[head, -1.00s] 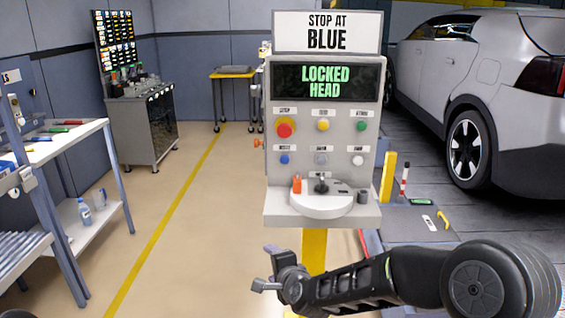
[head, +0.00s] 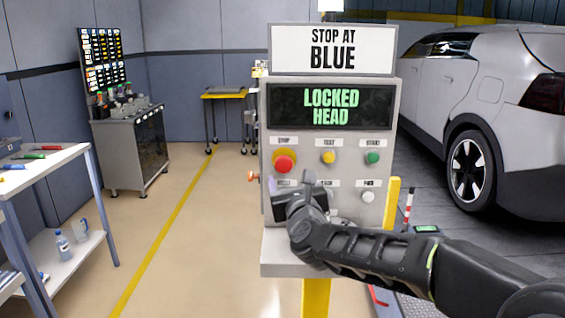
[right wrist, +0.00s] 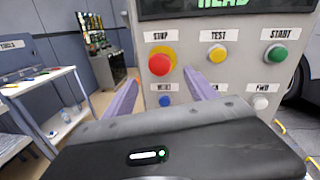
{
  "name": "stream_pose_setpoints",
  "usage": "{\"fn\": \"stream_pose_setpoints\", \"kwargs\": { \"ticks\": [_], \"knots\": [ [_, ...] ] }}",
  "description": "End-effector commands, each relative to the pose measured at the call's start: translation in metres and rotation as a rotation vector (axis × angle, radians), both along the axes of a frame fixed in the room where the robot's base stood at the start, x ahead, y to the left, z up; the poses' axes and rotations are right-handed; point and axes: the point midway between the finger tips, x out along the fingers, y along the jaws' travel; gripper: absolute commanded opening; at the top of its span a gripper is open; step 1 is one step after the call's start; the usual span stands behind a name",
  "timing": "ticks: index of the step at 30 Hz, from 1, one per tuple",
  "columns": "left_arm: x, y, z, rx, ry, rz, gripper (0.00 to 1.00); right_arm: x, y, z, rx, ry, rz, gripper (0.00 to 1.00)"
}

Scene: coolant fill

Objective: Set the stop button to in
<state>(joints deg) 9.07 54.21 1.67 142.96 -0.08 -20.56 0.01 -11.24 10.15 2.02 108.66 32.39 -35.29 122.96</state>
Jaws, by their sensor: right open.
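The stop button (head: 284,163) is a red mushroom head on a yellow ring, at the upper left of the grey control panel's buttons. It also shows in the right wrist view (right wrist: 159,66), under the STOP label. Whether it is pressed in or out I cannot tell. My right gripper (head: 291,184) is in front of the panel, just below the stop button, and covers part of the lower row. In the right wrist view its two purple fingers (right wrist: 162,90) are spread apart and empty, pointing at the panel below the red head. My left gripper is not in view.
The panel also has a yellow TEST button (head: 329,157), a green START button (head: 373,158) and a white button (head: 368,197). Its display (head: 331,106) reads LOCKED HEAD. A sign (head: 333,49) above reads STOP AT BLUE. A white table (head: 50,172) stands left, a car (head: 470,110) right.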

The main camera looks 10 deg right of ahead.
Motion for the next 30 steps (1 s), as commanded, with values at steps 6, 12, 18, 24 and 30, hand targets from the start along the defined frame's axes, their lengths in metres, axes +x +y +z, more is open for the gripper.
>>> {"fn": "stream_pose_setpoints", "kwargs": {
  "ticks": [6, 12, 18, 24, 30],
  "knots": [
    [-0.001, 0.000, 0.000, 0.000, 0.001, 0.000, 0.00, 0.000, 0.000, -0.001, 0.000, 0.001, 0.000, 0.66],
    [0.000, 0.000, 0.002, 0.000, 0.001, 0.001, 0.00, 0.005, 0.000, -0.001, -0.002, 0.002, 0.000, 0.66],
    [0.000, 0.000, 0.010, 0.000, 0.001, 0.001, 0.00, 0.028, -0.003, 0.000, -0.003, 0.003, 0.000, 0.66],
    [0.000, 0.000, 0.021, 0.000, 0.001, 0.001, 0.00, 0.059, -0.005, 0.001, -0.002, 0.003, 0.000, 0.66],
    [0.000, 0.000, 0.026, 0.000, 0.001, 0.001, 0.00, 0.077, -0.007, -0.001, -0.003, 0.002, 0.001, 0.66]
  ]
}}
